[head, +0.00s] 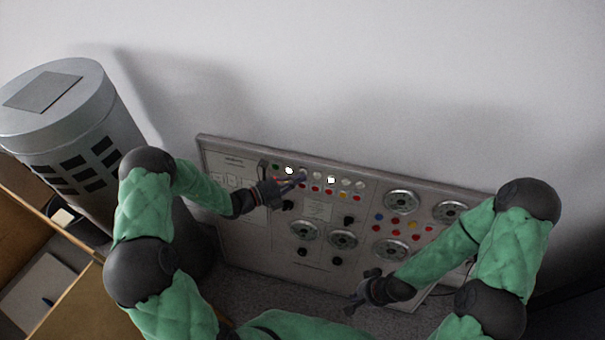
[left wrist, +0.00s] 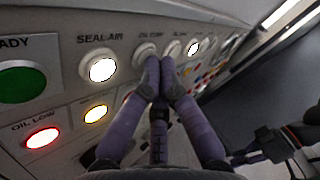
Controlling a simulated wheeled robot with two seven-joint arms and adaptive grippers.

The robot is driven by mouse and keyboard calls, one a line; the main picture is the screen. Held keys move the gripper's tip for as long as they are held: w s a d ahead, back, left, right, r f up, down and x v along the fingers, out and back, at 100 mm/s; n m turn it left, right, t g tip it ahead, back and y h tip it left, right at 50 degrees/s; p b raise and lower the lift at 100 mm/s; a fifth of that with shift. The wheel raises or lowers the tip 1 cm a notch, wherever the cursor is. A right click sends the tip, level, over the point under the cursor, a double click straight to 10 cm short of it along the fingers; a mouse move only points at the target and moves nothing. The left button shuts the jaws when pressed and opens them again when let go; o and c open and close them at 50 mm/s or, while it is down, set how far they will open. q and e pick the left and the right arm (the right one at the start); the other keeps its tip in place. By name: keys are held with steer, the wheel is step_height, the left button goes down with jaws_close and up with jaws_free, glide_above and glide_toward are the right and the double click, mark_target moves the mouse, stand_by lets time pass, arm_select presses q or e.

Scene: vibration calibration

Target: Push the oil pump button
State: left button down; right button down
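A grey control panel (head: 236,240) leans against the wall with rows of buttons and dials. The oil pump button (left wrist: 145,51) is an unlit pale round button under a label I read only in part. It lies right of the lit SEAL AIR button (left wrist: 102,69) and shows in the head view (head: 302,173). My left gripper (head: 301,180) is at the panel's upper button row; its fingertips (left wrist: 160,78) are together, just in front of and below the oil pump button. I cannot tell whether they touch it. My right gripper (head: 360,290) is empty, fingers spread, before the panel's lower part.
A green button (left wrist: 22,82) and a lit red OIL LOW button (left wrist: 42,138) are further left. Another lit white button (head: 331,180) is further right. A grey cylinder (head: 60,110) stands left of the panel, with wooden shelving (head: 80,300) below it.

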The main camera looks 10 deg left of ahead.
arm_select(q)
steer(key=shift+s+r, duration=0.1)
steer(key=shift+s+p, duration=0.5)
steer(key=shift+s, duration=0.15)
steer(key=s+p, duration=0.1)
steer(key=s, duration=0.1)
steer(key=s+r+p, duration=0.1)
steer(key=s+p, duration=0.1)
steer(key=s, duration=0.1)
steer(key=shift+a, duration=0.1)
steer(key=shift+w, duration=0.1)
stand_by(0.6)
